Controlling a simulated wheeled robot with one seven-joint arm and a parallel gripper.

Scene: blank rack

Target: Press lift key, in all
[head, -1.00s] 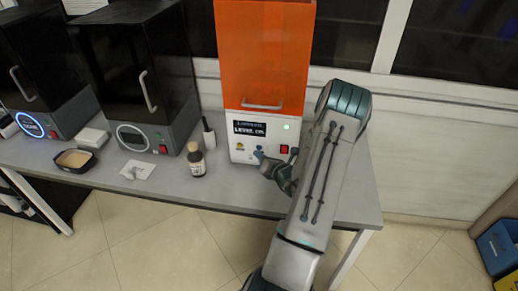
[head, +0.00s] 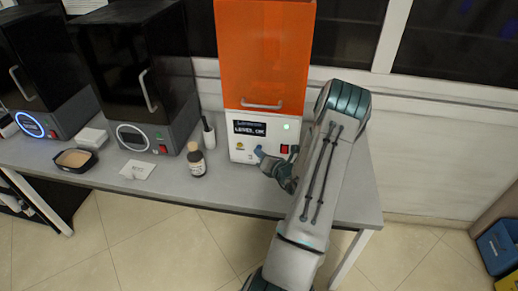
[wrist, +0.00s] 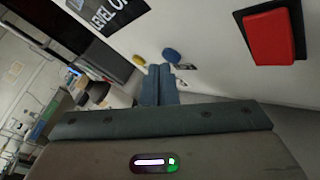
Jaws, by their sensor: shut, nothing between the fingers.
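The machine with the orange hood (head: 262,55) stands on the bench, its white front panel facing me. The panel carries a dark display, a red switch (head: 284,149), a blue button and a yellow button. In the wrist view the blue button (wrist: 172,55) lies just beyond my fingertips, the yellow button (wrist: 139,60) to its left, and the red switch (wrist: 272,37) at the upper right. No key label is readable. My gripper (head: 260,153) is shut and empty at the panel by the blue button; it also shows in the wrist view (wrist: 160,72). Contact cannot be told.
The display (head: 248,128) reads roughly "LEVEL" plus unclear letters; a green light (head: 286,127) glows beside it. A brown bottle (head: 196,160) stands left of the machine. Two black-hooded machines, a dark tray (head: 76,160) and a white card (head: 138,169) lie farther left.

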